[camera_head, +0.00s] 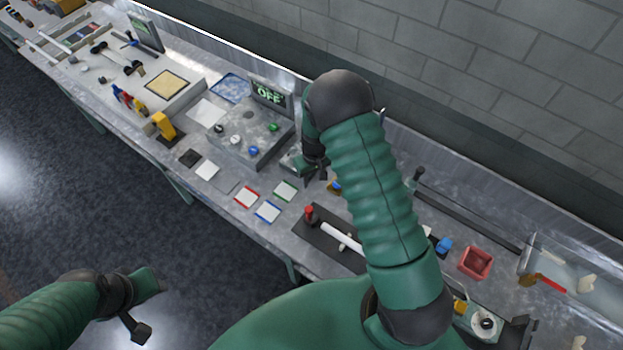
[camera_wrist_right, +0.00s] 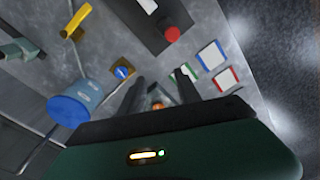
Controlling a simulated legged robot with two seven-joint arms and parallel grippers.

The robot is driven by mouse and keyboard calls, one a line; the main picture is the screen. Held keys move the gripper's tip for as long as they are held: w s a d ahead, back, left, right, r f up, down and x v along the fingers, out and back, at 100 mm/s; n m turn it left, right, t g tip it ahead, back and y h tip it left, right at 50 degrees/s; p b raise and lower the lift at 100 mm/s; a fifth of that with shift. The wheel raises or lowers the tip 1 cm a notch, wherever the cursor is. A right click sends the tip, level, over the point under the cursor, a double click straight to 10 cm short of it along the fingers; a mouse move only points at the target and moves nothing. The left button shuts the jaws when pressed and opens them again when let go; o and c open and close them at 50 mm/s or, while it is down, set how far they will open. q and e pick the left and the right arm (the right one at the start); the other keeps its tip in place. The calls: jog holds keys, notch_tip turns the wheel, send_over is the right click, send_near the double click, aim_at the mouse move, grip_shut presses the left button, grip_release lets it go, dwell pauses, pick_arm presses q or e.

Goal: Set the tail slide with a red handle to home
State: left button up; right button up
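A red upright handle (camera_head: 309,212) stands at the left end of a dark plate (camera_head: 318,236), near the bench's front edge. A white rod (camera_head: 342,238) runs along the plate towards the right, partly behind my right arm. The right wrist view shows the red handle (camera_wrist_right: 172,34) from above, ahead of and right of the fingers, with nothing gripping it. My right gripper (camera_head: 313,170) is over the bench behind the handle, apart from it. Its fingers (camera_wrist_right: 158,82) are spread. My left gripper (camera_head: 148,308) is open and empty, off the bench over the floor.
Red, blue and green bordered squares (camera_head: 247,197) lie left of the plate. Behind them is a grey box with buttons (camera_head: 240,140) and an OFF display (camera_head: 269,96). A red bin (camera_head: 476,263) stands right. A blue cylinder (camera_wrist_right: 75,105) is left of my right fingers.

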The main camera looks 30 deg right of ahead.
pick_arm(q)
jog(key=r+p, duration=0.3)
jog(key=w+r+p, duration=0.1)
jog(key=r+p, duration=0.1)
jog(key=shift+a+r, duration=0.1)
pick_arm(e)
notch_tip(320, 180, up, 8)
jog(key=shift+w+f, duration=0.15)
jog(key=shift+w, duration=0.1)
pick_arm(q)
jog(key=shift+s, duration=0.15)
pick_arm(e)
jog(key=shift+a, duration=0.1)
pick_arm(q)
jog(key=shift+s+a, duration=0.1)
jog(key=shift+a, duration=0.15)
pick_arm(e)
jog(key=shift+s+a, duration=0.1)
jog(key=shift+a, duration=0.1)
pick_arm(q)
jog(key=shift+f, duration=0.2)
